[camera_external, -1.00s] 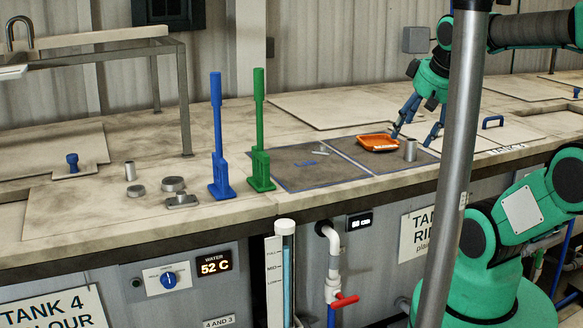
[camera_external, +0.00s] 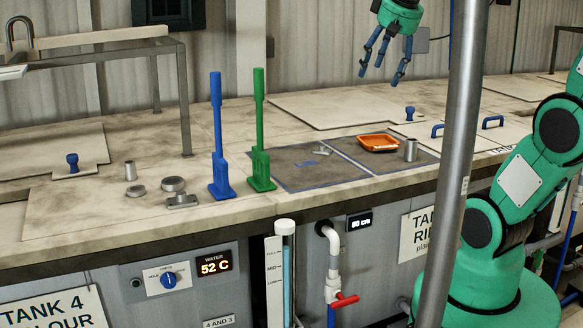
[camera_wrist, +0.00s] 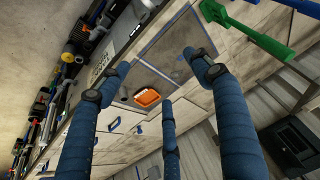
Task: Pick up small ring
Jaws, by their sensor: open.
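Several small grey metal parts sit on the counter at the left in the external view. A low round piece (camera_external: 136,190) there may be the small ring, but I cannot make out a hole. A wider round piece (camera_external: 173,184) and a flat block-like part (camera_external: 182,201) lie beside it. My gripper (camera_external: 381,73) has blue fingers, spread open and empty. It hangs high above the back of the counter, far to the right of these parts. In the wrist view my gripper (camera_wrist: 158,95) also shows open, with nothing between its fingers.
An orange tray (camera_external: 378,143) stands on the grey mats, with a metal cylinder (camera_external: 411,150) at its right. A small metal part (camera_external: 322,150) lies on the left mat. Upright blue (camera_external: 217,140) and green (camera_external: 259,135) tools stand left of the mats. A grey pole crosses the foreground.

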